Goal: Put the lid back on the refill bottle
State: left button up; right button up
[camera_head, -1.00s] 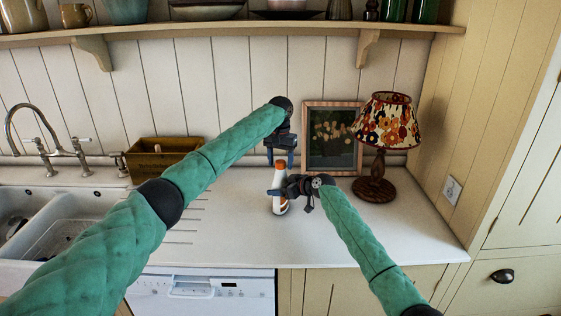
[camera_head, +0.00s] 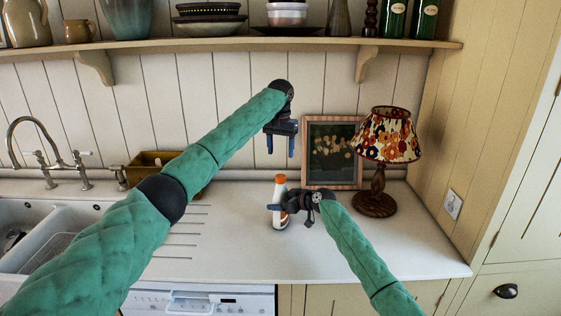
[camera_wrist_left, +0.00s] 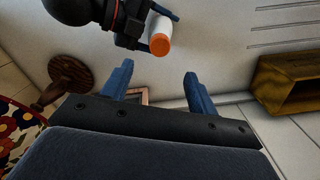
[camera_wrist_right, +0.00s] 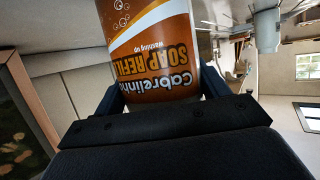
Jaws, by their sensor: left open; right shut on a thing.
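The refill bottle (camera_head: 279,217) stands on the counter, white with an orange-brown label and an orange lid (camera_head: 280,179) on its top. My right gripper (camera_head: 274,207) is shut around the bottle's body; the label fills the space between its fingers in the right wrist view (camera_wrist_right: 165,60). My left gripper (camera_head: 281,150) is open and empty, above the bottle and apart from it. In the left wrist view the orange lid (camera_wrist_left: 160,44) shows beyond the open blue fingers (camera_wrist_left: 157,85). Whether the lid is fully seated cannot be told.
A framed picture (camera_head: 333,150) and a lamp (camera_head: 386,140) stand behind and right of the bottle. A wooden box (camera_head: 150,165) and the sink (camera_head: 45,235) are at left. A shelf (camera_head: 230,46) with crockery runs above. The counter's front is clear.

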pick_arm(q)
jog(key=shift+r, duration=0.75)
pick_arm(e)
jog(key=o, duration=2)
jog(key=shift+c, duration=0.2)
pick_arm(q)
notch_tip(320, 180, down, 3)
jog(key=b, duration=0.3)
jog(key=shift+f, duration=0.15)
pick_arm(e)
jog(key=v, duration=0.7)
jog(key=shift+s+d, duration=0.2)
jog(key=shift+d, duration=0.05)
jog(key=shift+r, duration=0.1)
